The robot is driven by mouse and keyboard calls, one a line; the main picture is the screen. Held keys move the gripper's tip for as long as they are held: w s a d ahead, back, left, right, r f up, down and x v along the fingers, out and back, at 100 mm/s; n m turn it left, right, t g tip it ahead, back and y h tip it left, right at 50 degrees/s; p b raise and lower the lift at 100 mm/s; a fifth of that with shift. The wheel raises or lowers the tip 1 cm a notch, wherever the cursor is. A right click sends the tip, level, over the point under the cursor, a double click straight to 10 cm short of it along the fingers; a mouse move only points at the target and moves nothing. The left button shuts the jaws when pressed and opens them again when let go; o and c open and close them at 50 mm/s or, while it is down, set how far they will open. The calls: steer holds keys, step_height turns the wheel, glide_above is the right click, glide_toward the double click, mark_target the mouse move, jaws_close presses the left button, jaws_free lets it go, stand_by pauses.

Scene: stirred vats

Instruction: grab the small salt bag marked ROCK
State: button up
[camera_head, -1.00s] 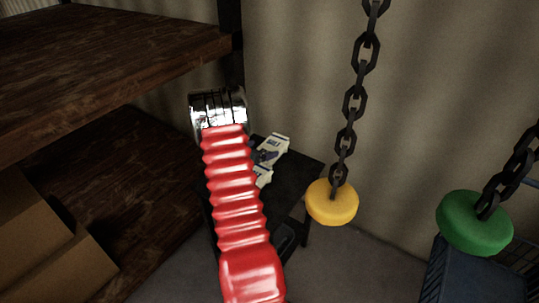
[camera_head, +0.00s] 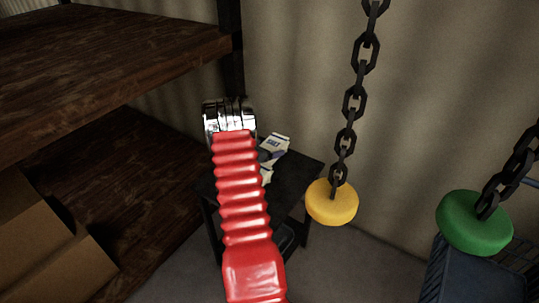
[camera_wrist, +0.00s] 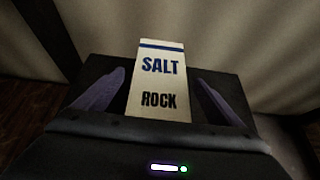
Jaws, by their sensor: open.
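The salt bag marked ROCK (camera_wrist: 160,82) stands in the middle of the wrist view, cream with a blue band and the words SALT and ROCK. My gripper (camera_wrist: 160,95) is open, with one dark finger on each side of the bag and a gap showing at each side. Its fingertips are hidden behind my arm in the head view. In the head view, a white bag with SALT lettering (camera_head: 274,144) is on the dark stand (camera_head: 304,168). Part of another pale bag (camera_head: 266,175) shows beside my red arm. I cannot tell which of these is the ROCK one.
A wooden shelf unit (camera_head: 110,50) stands close on the left, with cardboard boxes (camera_head: 40,235) low down. A yellow disc (camera_head: 332,203) and a green disc (camera_head: 475,222) hang on chains to the right. A blue crate (camera_head: 455,270) is at the lower right.

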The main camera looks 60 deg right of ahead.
stand_by(0.3)
steer(key=c, duration=2)
steer(key=shift+r, duration=0.15)
steer(key=shift+c, duration=0.6)
steer(key=shift+r, duration=0.1)
step_height(320, 180, up, 10)
